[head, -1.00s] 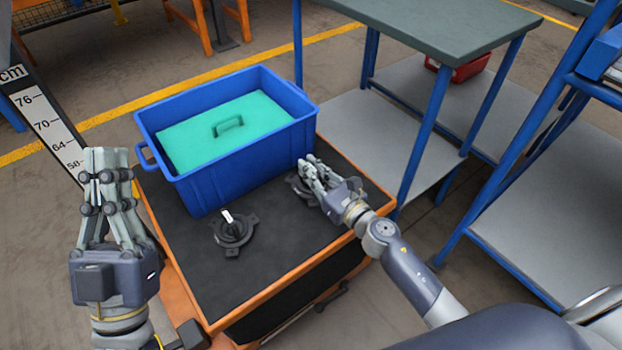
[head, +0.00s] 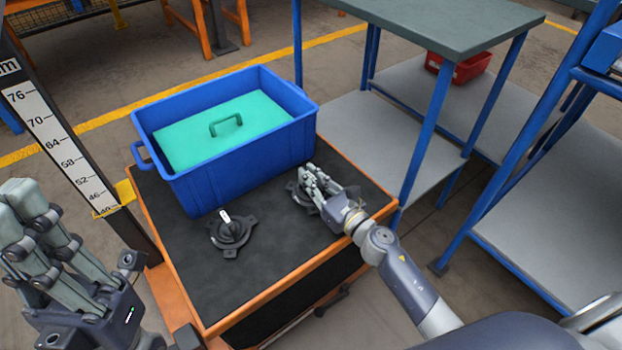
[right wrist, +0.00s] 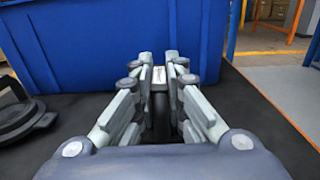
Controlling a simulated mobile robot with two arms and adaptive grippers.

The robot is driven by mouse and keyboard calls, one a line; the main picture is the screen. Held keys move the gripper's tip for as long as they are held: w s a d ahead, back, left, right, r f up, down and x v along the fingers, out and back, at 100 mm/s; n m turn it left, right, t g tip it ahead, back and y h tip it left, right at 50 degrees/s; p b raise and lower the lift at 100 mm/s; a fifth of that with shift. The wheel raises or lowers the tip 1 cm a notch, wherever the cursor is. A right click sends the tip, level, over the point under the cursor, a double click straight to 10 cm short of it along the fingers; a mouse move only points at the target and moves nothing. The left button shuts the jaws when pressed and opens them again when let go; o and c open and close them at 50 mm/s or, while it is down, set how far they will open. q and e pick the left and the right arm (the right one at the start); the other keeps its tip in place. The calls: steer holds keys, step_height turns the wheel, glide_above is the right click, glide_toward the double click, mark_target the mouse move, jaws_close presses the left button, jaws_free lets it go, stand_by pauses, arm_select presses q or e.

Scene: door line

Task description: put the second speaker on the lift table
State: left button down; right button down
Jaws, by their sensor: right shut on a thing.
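The lift table (head: 290,254) has a black top with an orange rim. One black round speaker (head: 231,233) with lobed edges and a white mark lies near its front left. A second black speaker (head: 297,193) is at the right side of the top, mostly hidden by my right gripper (head: 308,175). My right gripper is shut on it, low over the top; in the right wrist view a dark part (right wrist: 160,112) shows between the fingers. My left gripper (head: 28,212) is at the left edge, away from the table; its finger gap is unclear.
A blue crate (head: 245,155) with a handled green lid inside stands on the back of the table. A height scale (head: 60,140) with a yellow marker (head: 124,193) is at the left. Blue-legged racks (head: 440,110) stand close on the right, one holding a red bin (head: 458,68).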

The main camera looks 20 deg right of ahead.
steer(key=shift+f, duration=0.1)
steer(key=c, duration=1.6)
jaws_free()
steer(key=shift+c, duration=0.2)
